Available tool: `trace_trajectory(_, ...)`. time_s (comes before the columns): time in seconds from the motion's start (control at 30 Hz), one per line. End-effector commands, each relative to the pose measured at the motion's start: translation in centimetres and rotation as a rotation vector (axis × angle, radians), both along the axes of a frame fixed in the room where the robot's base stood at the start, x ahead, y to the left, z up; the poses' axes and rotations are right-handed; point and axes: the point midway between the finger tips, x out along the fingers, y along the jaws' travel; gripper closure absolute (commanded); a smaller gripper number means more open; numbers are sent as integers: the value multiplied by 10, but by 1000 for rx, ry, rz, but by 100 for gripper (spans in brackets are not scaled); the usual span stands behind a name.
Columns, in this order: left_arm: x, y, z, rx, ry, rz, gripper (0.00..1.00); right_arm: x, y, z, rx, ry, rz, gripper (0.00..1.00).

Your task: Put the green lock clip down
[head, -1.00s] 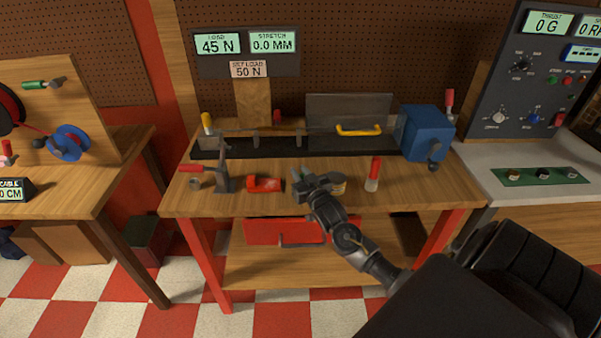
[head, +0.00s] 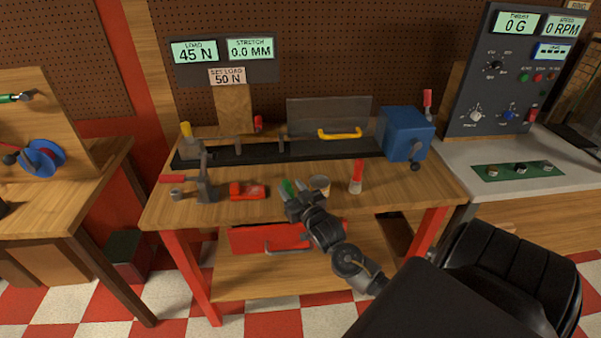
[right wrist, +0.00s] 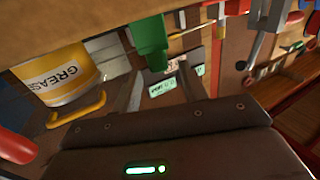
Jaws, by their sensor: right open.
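The green lock clip (head: 287,187) shows at the front part of the wooden bench, by the tips of my right gripper (head: 293,193). In the right wrist view the clip (right wrist: 149,42) is a green block close to the wooden surface along the top of that tilted picture. My right gripper's two fingers are spread apart (right wrist: 163,88). The clip is near the tip of one finger; I cannot tell whether it touches it. The clip's underside is hidden, so its contact with the bench is unclear. My left gripper is not in view.
A grease tin (head: 320,184) stands close right of the gripper; its yellow label shows in the wrist view (right wrist: 64,74). A red-handled tool (head: 356,178) stands further right. A red object (head: 249,191) and a toggle clamp (head: 205,188) are left.

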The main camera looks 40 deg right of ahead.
Motion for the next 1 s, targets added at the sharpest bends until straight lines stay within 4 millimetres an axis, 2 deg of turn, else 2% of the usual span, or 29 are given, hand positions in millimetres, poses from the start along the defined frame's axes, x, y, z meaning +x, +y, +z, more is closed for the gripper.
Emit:
trace_trajectory(0.03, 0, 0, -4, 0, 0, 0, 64, -12, 3, -2, 1, 0, 0, 57)
trace_trajectory(0.2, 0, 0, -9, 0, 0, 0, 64, -41, 11, -2, 2, -1, -1, 57)
trace_trajectory(0.4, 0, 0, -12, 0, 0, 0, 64, -60, 15, 0, 0, 0, -1, 57)
trace_trajectory(1.0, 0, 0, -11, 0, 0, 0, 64, -63, 16, 1, 0, -1, -1, 57)
